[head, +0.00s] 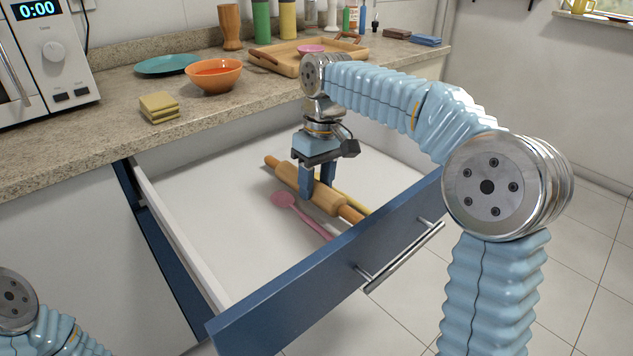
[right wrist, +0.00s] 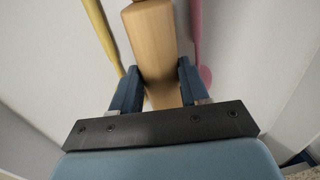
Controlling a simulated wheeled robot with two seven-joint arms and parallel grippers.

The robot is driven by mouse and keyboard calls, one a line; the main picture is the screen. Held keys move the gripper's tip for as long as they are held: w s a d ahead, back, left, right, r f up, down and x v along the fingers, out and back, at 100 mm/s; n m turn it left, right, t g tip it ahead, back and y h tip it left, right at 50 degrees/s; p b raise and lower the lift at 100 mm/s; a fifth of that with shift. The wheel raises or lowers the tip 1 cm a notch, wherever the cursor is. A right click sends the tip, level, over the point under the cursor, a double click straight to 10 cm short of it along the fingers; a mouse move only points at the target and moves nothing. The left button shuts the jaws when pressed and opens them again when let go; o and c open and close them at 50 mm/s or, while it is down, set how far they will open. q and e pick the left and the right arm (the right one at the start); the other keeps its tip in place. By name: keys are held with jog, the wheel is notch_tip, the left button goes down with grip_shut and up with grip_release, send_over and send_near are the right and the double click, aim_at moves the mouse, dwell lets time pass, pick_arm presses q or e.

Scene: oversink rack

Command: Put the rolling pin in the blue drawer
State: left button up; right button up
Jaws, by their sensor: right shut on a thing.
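The wooden rolling pin (head: 325,203) is inside the open blue drawer (head: 290,303), at the drawer's right part. My right gripper (head: 318,188) reaches down into the drawer and is shut on the rolling pin's body. In the right wrist view the rolling pin (right wrist: 150,45) runs between the two blue fingers (right wrist: 158,88). Whether the pin touches the drawer floor is hard to tell. Part of my left arm shows at the lower left of the head view, but its gripper is out of view.
A pink spoon-like utensil (head: 284,200) and a yellow utensil (head: 350,200) lie in the drawer on either side of the pin. The drawer's left part is clear. The counter (head: 120,115) holds an orange bowl (head: 213,75), yellow sponges (head: 159,106) and a wooden tray (head: 262,58).

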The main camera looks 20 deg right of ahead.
jog(key=o, duration=1.2)
jog(key=shift+o, duration=0.2)
notch_tip(320, 180, up, 12)
jog(key=d+p, duration=0.1)
jog(key=p, duration=0.1)
jog(key=shift+w+d, duration=0.15)
jog(key=shift+w, duration=0.1)
